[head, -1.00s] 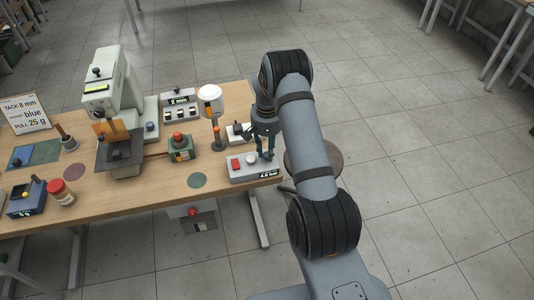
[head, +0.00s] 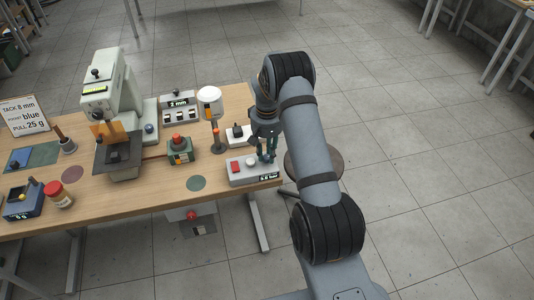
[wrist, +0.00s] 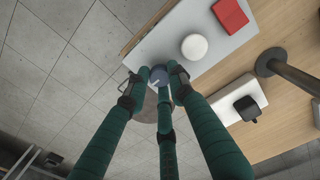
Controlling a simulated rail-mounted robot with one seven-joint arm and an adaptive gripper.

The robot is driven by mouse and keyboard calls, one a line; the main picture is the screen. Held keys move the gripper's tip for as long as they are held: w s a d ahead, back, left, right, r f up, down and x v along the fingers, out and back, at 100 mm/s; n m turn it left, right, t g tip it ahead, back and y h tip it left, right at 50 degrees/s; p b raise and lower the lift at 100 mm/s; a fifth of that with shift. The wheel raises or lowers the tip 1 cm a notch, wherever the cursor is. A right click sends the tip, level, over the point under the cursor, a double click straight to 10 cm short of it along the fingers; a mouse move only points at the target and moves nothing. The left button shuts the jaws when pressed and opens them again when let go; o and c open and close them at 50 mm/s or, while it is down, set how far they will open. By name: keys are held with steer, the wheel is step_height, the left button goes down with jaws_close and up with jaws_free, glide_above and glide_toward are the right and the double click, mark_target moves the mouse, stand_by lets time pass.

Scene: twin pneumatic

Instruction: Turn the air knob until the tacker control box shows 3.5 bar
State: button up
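The tacker control box (head: 240,172) is a pale grey box at the table's right front corner, with a red button (head: 235,165), a white round button (head: 251,162) and a small display (head: 269,177). The display digits are tiny; they look like 5.0 or 6.0 bar. The air knob (wrist: 158,76) is a small blue-grey round knob with a pale pointer line, seen in the wrist view near the box's edge. My gripper (head: 266,155) points down over it. Its green fingers (wrist: 158,84) close around the knob from several sides. Exact finger contact is partly hidden.
A white block with a black switch (head: 237,132) stands just behind the box. A post with an orange-and-white head (head: 211,105) and a green box with a red button (head: 180,148) stand to the left. A stool (head: 315,160) is beyond the table's right edge.

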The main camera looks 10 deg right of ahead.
steer(key=o, duration=0.5)
